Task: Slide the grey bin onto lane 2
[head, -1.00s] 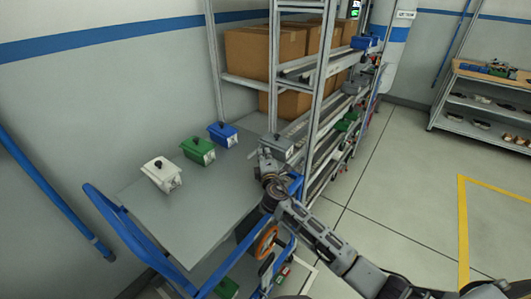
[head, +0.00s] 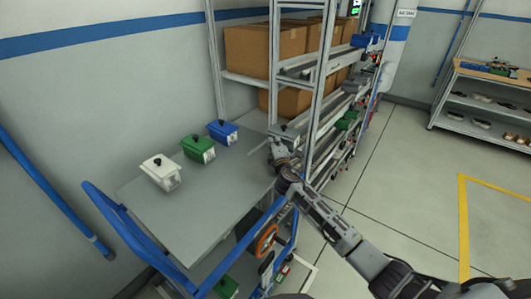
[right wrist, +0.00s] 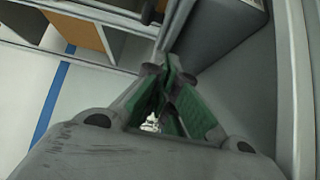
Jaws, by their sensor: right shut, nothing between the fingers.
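The grey bin (head: 288,133) is at the near end of a rack lane, just beyond the far right edge of the cart top, partly hidden by my right gripper and a rack post. My right gripper (head: 277,147) is shut and empty, close behind the bin on its cart side; I cannot tell if they touch. In the right wrist view the shut fingers (right wrist: 168,90) show green pads, with a dark grey surface (right wrist: 215,30), probably the bin, ahead of them. I cannot read lane numbers. My left gripper is out of view.
A white bin (head: 161,172), a green bin (head: 198,148) and a blue bin (head: 223,132) stand on the blue-framed cart (head: 215,210). The rack's upright post (head: 318,100) is close to my right arm. Cardboard boxes (head: 250,52) fill the rack behind. Floor at right is clear.

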